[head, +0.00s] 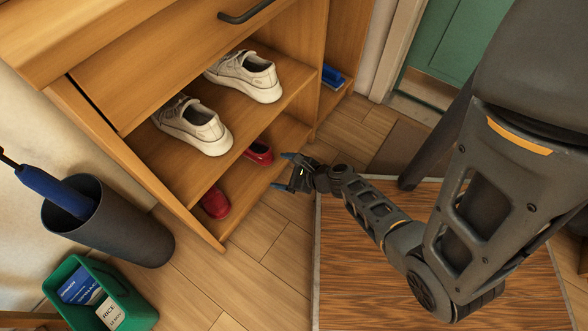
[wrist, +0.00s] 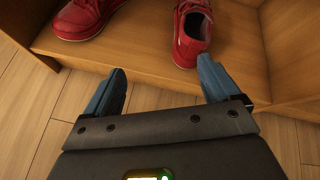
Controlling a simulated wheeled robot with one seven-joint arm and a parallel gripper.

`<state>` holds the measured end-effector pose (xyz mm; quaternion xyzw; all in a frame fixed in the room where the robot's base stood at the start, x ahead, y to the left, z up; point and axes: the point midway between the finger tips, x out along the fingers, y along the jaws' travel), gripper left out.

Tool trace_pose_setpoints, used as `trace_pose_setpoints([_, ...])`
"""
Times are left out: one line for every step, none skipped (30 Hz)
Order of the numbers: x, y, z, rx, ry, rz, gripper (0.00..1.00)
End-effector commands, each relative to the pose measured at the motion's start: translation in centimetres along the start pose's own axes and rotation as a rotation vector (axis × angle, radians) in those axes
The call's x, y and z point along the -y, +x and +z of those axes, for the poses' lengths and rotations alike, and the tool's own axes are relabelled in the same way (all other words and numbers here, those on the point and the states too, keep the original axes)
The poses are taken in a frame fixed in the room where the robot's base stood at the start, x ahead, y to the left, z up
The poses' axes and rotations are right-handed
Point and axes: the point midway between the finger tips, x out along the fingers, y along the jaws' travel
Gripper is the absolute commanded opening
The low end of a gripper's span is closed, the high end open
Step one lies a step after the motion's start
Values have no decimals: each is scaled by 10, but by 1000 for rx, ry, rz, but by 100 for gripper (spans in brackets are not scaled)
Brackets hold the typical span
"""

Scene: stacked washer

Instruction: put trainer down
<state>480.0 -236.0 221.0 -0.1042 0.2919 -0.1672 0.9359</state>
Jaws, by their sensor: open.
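Two white trainers (head: 194,126) and (head: 244,76) stand side by side on the middle shelf of the wooden shoe cabinet in the head view. Two red shoes (head: 215,202) and (head: 259,152) are on the bottom shelf, and they also show in the wrist view, one at the left (wrist: 85,18) and one near the right finger (wrist: 192,32). My gripper (head: 287,171) is in front of the bottom shelf, with its jaws (wrist: 160,88) apart and nothing between them. The right fingertip is close to the right red shoe; I cannot tell whether they touch.
A dark umbrella bin (head: 115,225) with a blue umbrella stands left of the cabinet. A green crate (head: 133,312) holding boxes is in front of it. A blue item (head: 332,77) lies in the right compartment.

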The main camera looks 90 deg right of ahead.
Motion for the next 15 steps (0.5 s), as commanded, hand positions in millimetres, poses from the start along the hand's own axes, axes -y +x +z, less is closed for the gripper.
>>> trace_pose_setpoints([-26,-17,1,-37,-174,56,90])
trace_pose_setpoints([-37,-27,2,-57,-290,82,90])
trace_pose_setpoints([-50,-41,5,-75,-452,115,90])
trace_pose_setpoints([-58,-52,8,-84,-573,136,90])
trace_pose_setpoints([-65,-63,12,-90,-695,154,90])
trace_pose_setpoints([-72,-78,18,-90,-857,173,90])
trace_pose_setpoints([-76,-90,24,-85,-979,185,90])
trace_pose_setpoints([-80,-102,32,-76,-1100,191,90])
trace_pose_setpoints([-83,-118,43,-59,-1261,195,90])
trace_pose_setpoints([-85,-130,53,-41,-1381,194,90])
trace_pose_setpoints([-86,-142,63,-20,-1500,188,90])
trace_pose_setpoints([-87,-158,80,13,-1656,172,90])
trace_pose_setpoints([-87,-170,93,43,-1771,155,90])
trace_pose_setpoints([-88,-183,107,75,-1885,133,90])
trace_pose_setpoints([-88,-200,128,122,-2034,95,90])
